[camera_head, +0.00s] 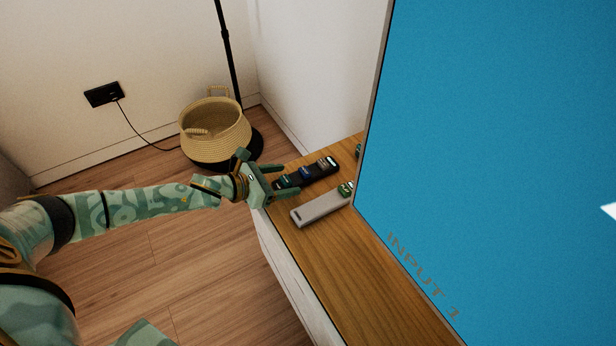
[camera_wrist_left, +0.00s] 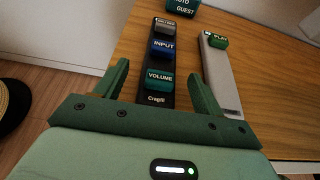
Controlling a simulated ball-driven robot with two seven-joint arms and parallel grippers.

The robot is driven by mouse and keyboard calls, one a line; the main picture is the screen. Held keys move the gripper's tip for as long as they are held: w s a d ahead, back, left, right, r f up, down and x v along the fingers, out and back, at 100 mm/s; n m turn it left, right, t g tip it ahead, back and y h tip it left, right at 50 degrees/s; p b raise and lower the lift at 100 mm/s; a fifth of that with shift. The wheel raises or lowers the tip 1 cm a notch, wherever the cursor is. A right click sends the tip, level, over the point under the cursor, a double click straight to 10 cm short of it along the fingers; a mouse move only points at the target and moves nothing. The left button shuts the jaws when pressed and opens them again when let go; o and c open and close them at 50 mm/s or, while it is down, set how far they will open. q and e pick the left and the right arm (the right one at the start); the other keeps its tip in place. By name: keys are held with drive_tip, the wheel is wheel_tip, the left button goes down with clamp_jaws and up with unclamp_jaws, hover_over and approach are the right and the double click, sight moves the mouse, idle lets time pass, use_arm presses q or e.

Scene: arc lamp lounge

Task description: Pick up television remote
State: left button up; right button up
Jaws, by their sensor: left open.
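The black remote (camera_head: 316,172) lies on the wooden cabinet top beside the television. In the left wrist view the black remote (camera_wrist_left: 167,61) has a blue INPUT button, a green VOLUME button and a greyish one at its far end. My left gripper (camera_head: 288,182) is open at the remote's near end. In the left wrist view its fingers (camera_wrist_left: 162,88) stand on either side of the remote, with gaps, and hold nothing. The cabinet top shows under the remote. My right gripper is not in view.
A grey remote-like bar (camera_head: 320,208) with a green button lies close beside the black remote. A green AUTO GUEST block (camera_wrist_left: 183,6) is beyond it. The blue television screen (camera_head: 490,140) rises at the right. A woven basket (camera_head: 214,130) stands on the floor. The front cabinet top is clear.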

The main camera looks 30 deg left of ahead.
sight(292, 180)
use_arm(q)
drive_tip(key=x, duration=0.1)
drive_tip(key=b+x, duration=0.1)
drive_tip(key=x, duration=0.1)
drive_tip(key=shift+f, duration=0.4)
drive_tip(key=shift+w+d, duration=0.1)
drive_tip(key=shift+w, duration=0.1)
drive_tip(key=shift+r, duration=0.15)
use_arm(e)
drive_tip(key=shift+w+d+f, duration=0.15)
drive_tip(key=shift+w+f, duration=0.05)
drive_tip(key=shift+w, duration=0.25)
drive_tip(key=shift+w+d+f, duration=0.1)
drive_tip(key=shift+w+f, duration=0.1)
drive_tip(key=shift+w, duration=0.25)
use_arm(q)
drive_tip(key=c, duration=1.1)
drive_tip(key=shift+c, duration=0.2)
